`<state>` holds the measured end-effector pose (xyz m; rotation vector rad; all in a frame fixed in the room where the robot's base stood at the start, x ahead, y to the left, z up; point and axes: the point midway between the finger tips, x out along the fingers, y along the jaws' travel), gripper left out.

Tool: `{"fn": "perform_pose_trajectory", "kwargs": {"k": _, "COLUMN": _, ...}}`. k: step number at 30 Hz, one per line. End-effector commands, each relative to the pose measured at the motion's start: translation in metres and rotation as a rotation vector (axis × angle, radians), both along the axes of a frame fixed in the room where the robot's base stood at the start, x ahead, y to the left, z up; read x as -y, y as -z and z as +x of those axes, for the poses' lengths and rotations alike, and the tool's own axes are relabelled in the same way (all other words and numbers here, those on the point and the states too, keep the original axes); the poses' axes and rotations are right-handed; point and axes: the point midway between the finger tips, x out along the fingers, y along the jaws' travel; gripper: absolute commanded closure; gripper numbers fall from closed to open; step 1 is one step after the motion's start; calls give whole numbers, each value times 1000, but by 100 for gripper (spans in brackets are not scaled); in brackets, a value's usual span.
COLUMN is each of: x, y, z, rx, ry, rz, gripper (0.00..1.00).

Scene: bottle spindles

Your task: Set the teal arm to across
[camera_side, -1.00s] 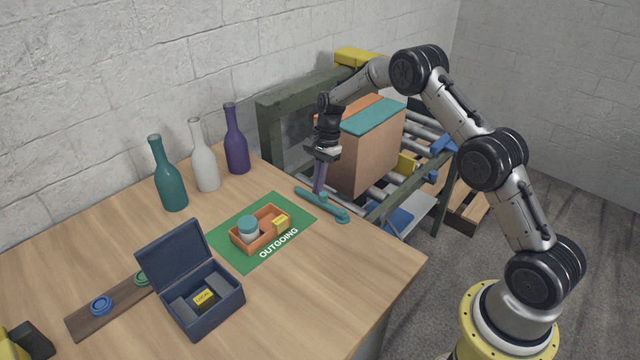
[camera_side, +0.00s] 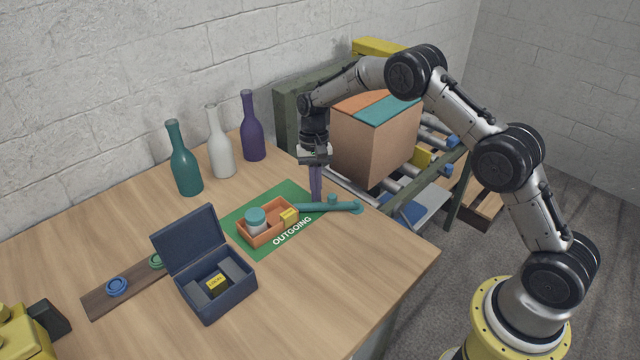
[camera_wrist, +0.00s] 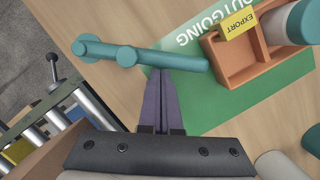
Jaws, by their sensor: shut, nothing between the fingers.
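The teal arm (camera_side: 318,208) is a slim bar low over the table, with its round pivot (camera_side: 357,207) at the right near the table edge. It has a short upright knob (camera_side: 332,199). Its free end points left in the side view and lies close to the orange tray's corner. The wrist view shows the bar (camera_wrist: 175,61) with the knob (camera_wrist: 127,56) and pivot end. My gripper (camera_side: 316,199) points down with its purple fingers together and empty. The fingertips (camera_wrist: 163,73) are right beside the bar's middle, on its wall side; I cannot tell if they touch it.
The orange tray (camera_side: 262,240) with a jar and a yellow block sits on the green OUTGOING mat (camera_side: 240,218). Three bottles stand along the wall. A dark blue open box (camera_side: 228,297) is at the front. A roller conveyor with a carton (camera_side: 375,145) is behind my gripper.

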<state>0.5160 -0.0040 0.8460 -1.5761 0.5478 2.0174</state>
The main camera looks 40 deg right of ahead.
Motion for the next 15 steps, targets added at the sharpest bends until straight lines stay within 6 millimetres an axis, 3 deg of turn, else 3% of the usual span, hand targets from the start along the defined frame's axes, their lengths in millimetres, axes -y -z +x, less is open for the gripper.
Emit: {"fn": "perform_pose_trajectory", "kwargs": {"k": 15, "x": -33, "y": 0, "z": -37, "rx": -2, "ry": -469, "rz": 1, "gripper": 100}}
